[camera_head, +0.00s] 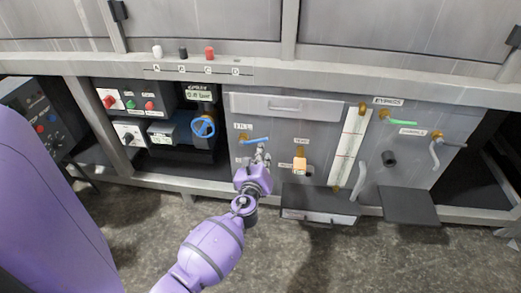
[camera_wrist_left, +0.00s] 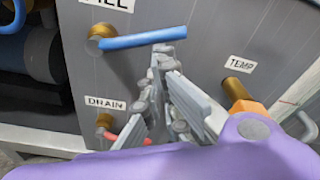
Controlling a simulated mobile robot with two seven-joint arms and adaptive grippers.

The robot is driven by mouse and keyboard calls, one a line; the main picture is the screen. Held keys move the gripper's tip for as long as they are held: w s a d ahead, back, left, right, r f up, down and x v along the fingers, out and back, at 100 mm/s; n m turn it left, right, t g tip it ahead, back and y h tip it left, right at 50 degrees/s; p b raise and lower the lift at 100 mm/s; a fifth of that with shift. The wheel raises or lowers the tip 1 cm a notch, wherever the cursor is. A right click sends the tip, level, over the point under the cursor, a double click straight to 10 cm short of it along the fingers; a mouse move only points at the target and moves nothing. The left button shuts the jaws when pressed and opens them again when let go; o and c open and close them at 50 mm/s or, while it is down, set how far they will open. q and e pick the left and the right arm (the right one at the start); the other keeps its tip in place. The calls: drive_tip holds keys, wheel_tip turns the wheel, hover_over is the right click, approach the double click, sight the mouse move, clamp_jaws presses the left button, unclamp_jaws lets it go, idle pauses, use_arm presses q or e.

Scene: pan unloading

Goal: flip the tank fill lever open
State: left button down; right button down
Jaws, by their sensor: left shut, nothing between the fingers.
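The fill lever (camera_head: 256,141) is a blue handle on a brass valve on the grey panel, under the FILL label. It points right, nearly level. In the left wrist view the lever (camera_wrist_left: 145,37) runs right from its brass body, tilted slightly up. My left gripper (camera_head: 261,152) is shut and empty, just below the lever's free end. In the wrist view its fingertips (camera_wrist_left: 163,58) sit close under the handle; I cannot tell whether they touch it. My right gripper is not in view.
A red drain handle (camera_wrist_left: 110,134) is below, partly hidden by my fingers. A brass and orange TEMP fitting (camera_head: 300,160) is to the right. A dark shelf (camera_head: 318,200) juts out lower right. A blue handwheel (camera_head: 203,126) is left, and a green lever (camera_head: 400,121) upper right.

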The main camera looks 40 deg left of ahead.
use_arm(q)
drive_tip(key=r+n, duration=0.2)
drive_tip(key=n, duration=0.1)
drive_tip(key=a+r+n, duration=0.1)
drive_tip(key=r+n, duration=0.1)
drive_tip(key=n, duration=0.1)
drive_tip(key=s+r+n+t, duration=0.1)
drive_tip(key=r+n, duration=0.1)
drive_tip(key=n, duration=0.1)
drive_tip(key=shift+a, duration=0.2)
drive_tip(key=shift+s+a+r+n+t, duration=0.2)
drive_tip(key=shift+a+r+n, duration=0.2)
drive_tip(key=shift+n, duration=0.45)
drive_tip(key=shift+s+a+r+n+t, duration=0.15)
drive_tip(key=shift+a+r+n, duration=0.2)
drive_tip(key=shift+n, duration=0.5)
approach(257, 140)
wheel_tip(257, 140, up, 4)
drive_tip(key=a, duration=0.1)
drive_tip(key=shift+s+f, duration=0.1)
drive_tip(key=shift+f, duration=0.15)
